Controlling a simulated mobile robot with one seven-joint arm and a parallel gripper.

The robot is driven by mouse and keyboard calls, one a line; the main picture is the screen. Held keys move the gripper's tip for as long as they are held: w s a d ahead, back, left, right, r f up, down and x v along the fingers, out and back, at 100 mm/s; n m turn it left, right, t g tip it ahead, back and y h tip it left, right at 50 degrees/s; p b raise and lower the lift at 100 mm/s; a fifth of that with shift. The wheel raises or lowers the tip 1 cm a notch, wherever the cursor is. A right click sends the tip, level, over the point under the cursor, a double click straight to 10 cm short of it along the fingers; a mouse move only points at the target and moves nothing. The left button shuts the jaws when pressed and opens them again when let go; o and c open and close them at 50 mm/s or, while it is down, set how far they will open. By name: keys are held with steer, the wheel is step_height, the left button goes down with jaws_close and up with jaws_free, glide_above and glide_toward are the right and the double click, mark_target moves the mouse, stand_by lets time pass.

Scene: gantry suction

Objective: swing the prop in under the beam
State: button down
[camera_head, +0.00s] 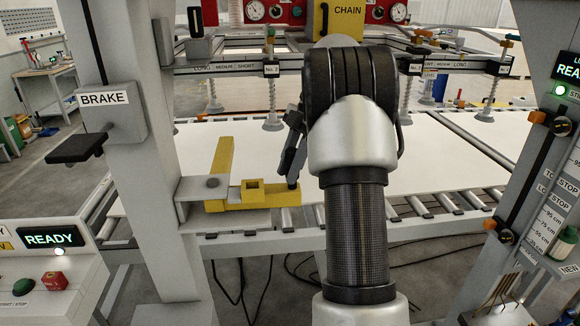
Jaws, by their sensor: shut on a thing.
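The prop (235,205) is a yellow L-shaped piece at the grey bracket on the left column. One leg reaches away from me over the white sheet, and the other runs right along the near edge with a small square block on it. My gripper (291,182) comes down at the right end of the near leg and is shut on it; my arm partly hides the jaws. The beam (225,69), a grey crossbar marked LONG, MEDIUM and SHORT, spans the picture above and behind the prop. My arm covers its middle.
A white sheet (440,150) lies on the roller table beneath several hanging suction cups. The left column (140,150) carries a BRAKE box (103,112) with a black pedal-like lever. A right post (530,150) with stop marks stands close. READY panel (50,238) is at lower left.

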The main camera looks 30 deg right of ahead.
steer(key=shift+w+a+r, duration=0.1)
steer(key=shift+w+a, duration=0.05)
steer(key=c, duration=1.4)
jaws_free()
steer(key=shift+a, duration=0.1)
